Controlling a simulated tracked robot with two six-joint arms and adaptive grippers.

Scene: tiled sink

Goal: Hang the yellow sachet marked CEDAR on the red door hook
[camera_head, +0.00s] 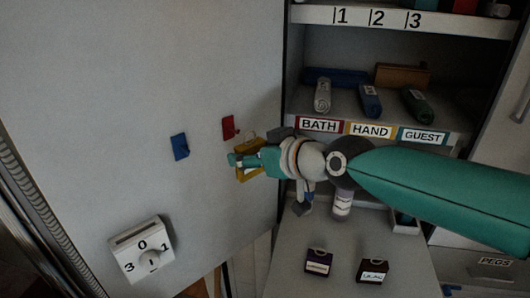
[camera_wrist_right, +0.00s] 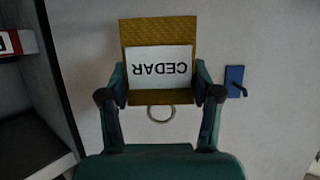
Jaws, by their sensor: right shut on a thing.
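The yellow sachet (camera_head: 242,175) is held by my right gripper (camera_head: 240,159) in front of the door. In the right wrist view the sachet (camera_wrist_right: 157,33) shows a white CEDAR label, upside down in that picture. My right gripper (camera_wrist_right: 160,92) is shut on its sides there, and a pale ring (camera_wrist_right: 161,114) shows at its edge. The red hook (camera_head: 228,127) is on the door, just above and left of the sachet; it does not show in the wrist view. I cannot tell whether the ring touches the hook. My left gripper is not in view.
A blue hook (camera_head: 180,147) is on the door left of the red one. A dial box (camera_head: 142,250) is lower on the door. Shelves labelled BATH, HAND, GUEST (camera_head: 368,129) stand right. Two dark sachets (camera_head: 319,262) (camera_head: 372,270) lie on the surface below.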

